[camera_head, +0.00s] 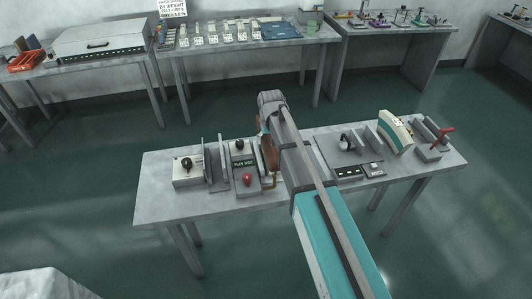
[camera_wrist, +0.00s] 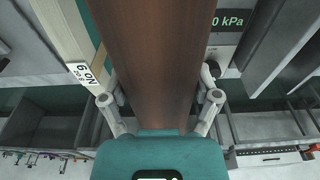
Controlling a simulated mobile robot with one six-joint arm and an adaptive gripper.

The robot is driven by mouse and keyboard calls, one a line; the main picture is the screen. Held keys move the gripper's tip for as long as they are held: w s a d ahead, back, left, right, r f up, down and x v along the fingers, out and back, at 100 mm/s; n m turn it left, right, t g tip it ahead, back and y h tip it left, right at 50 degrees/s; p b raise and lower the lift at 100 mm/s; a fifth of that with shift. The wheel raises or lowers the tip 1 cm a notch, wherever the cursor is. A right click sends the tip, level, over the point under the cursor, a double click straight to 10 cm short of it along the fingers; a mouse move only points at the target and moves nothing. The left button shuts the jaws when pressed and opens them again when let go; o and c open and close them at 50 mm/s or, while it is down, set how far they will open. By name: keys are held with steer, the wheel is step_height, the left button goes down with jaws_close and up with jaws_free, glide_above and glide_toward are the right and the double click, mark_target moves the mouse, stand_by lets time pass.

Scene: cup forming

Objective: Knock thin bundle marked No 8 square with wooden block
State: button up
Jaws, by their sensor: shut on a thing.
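My gripper (camera_wrist: 160,97) is shut on a brown wooden block (camera_wrist: 150,45), its fingers on either side of it in the wrist view. The block hides what lies straight ahead. A cream slab-like bundle (camera_wrist: 68,22) with a teal stripe stands beside the block on the left. Its small white label (camera_wrist: 81,73) is upside down, and its number looks like 9, not clearly 8. In the head view, a brown piece (camera_head: 264,147), probably the block, shows left of my arm over the table; my arm hides the gripper's fingertips.
The grey work table (camera_head: 150,207) carries a device with a kPa display (camera_head: 245,164), also in the wrist view (camera_wrist: 227,21). Upright grey plates (camera_head: 219,160) stand to its left. A white and teal curved piece (camera_head: 396,132) and a red-handled device (camera_head: 434,140) stand at the right.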

steer(key=shift+f+b, duration=0.65)
steer(key=shift+f, duration=0.3)
steer(key=shift+r, duration=0.15)
steer(key=shift+r+p, duration=1.85)
steer(key=shift+p, duration=0.15)
steer(key=shift+f, duration=0.1)
step_height(320, 180, down, 4)
steer(key=b, duration=0.4)
steer(key=shift+r+p, duration=2)
steer(key=shift+r, duration=0.1)
steer(key=shift+r+p, duration=2.5)
